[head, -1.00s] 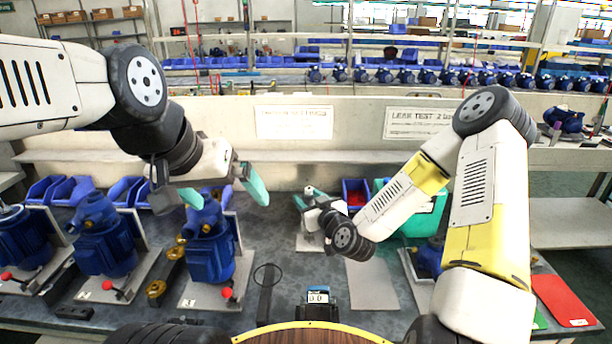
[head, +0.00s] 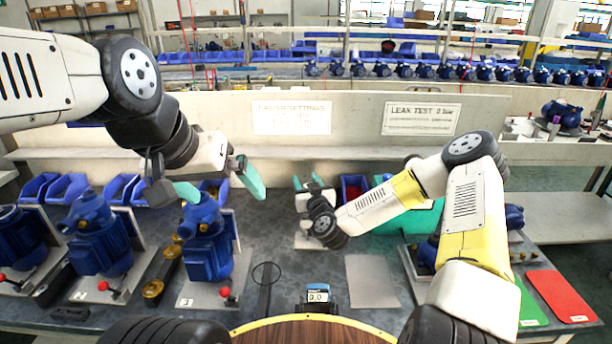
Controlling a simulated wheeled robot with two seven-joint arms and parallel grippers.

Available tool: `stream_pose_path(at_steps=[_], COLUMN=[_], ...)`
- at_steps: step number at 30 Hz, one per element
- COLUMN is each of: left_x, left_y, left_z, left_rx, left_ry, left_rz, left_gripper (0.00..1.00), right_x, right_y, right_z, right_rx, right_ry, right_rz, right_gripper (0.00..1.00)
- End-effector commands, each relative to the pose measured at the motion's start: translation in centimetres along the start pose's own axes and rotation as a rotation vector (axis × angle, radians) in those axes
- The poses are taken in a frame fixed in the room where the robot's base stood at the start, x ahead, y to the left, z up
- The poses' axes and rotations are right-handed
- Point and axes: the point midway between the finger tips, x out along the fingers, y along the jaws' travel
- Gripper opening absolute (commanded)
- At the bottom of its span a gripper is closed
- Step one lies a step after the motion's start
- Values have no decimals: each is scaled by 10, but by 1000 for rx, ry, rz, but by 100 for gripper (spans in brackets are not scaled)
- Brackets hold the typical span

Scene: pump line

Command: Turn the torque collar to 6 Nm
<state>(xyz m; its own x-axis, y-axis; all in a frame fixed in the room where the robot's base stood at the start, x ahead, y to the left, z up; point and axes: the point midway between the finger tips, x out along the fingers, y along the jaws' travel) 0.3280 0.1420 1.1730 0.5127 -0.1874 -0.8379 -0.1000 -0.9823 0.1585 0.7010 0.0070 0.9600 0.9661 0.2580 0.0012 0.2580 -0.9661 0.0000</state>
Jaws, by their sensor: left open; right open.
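A small device with a lit display (head: 318,296) stands at the bench's front edge; it seems to read 0.0. A dark tool with a thin ring (head: 266,285) lies on the bench to its left. I cannot make out a torque collar or its scale on either. My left gripper (head: 221,188) is open and empty, its teal fingers spread above the blue pump (head: 207,245) on plate 3. My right gripper (head: 308,182) is open near the back of the bench, pointing away from me; its wrist hides part of what lies below it.
More blue pumps (head: 97,240) on plates stand at the left. Blue bins (head: 66,188) line the back. A teal case (head: 415,220) sits partly behind my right arm. A bare grey plate (head: 371,281) lies at centre right, with green and red (head: 562,296) mats further right.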

Motion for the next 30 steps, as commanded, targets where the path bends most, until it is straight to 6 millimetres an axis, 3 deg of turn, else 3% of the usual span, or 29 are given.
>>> stream_pose_path(at_steps=[8,15,30], left_x=[0,0,0], left_y=[0,0,0], left_z=[0,0,0], left_rx=[0,0,0], left_ry=[0,0,0], left_rz=[0,0,0], left_gripper=[100,100,100], right_x=[2,2,2], right_y=[0,0,-2], right_z=[0,0,0], right_rx=[-1,-1,-4], right_ry=[-1,-1,-1], right_rz=[-1,-1,-94], right_gripper=[47,0,0])
